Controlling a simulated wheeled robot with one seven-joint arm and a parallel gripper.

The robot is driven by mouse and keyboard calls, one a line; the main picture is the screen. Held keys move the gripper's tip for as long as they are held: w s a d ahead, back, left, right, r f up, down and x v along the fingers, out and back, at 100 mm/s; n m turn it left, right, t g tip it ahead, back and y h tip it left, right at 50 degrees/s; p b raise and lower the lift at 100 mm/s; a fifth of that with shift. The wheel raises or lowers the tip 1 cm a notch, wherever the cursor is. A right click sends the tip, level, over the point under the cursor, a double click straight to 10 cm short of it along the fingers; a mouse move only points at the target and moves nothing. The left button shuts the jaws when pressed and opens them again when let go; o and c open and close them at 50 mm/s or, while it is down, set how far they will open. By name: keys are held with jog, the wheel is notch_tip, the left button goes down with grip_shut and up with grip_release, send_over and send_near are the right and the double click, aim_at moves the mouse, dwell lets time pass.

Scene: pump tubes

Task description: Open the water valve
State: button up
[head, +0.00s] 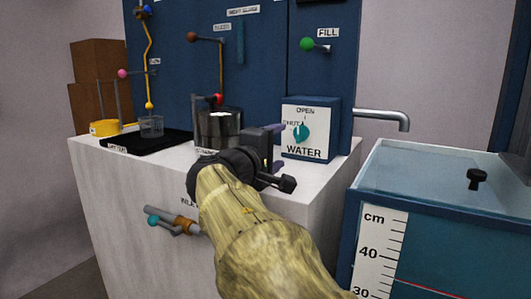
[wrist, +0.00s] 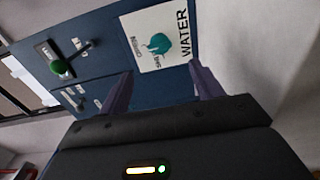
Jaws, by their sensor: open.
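The water valve is a teal knob (head: 301,133) on the white front plate of a blue box marked WATER (head: 320,104). The plate has OPEN at the top and SHUT at the left. The knob's exact pointing is too small to read surely. In the wrist view the knob (wrist: 158,44) shows ahead, between and beyond the fingers, with the plate turned sideways. My gripper (head: 280,146) is open and empty, just left of and in front of the box. Its two purple fingers (wrist: 160,82) are apart and appear clear of the knob.
The white counter (head: 250,255) lies under the gripper. A metal pot (head: 218,130) stands left of it. A spout (head: 385,115) reaches right from the box over a blue water tank (head: 360,250). A green-knobbed FILL lever (head: 308,44) is on the panel above.

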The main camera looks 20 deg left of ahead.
jog(key=s, duration=0.4)
jog(key=shift+s+a, duration=0.2)
jog(key=shift+s, duration=0.05)
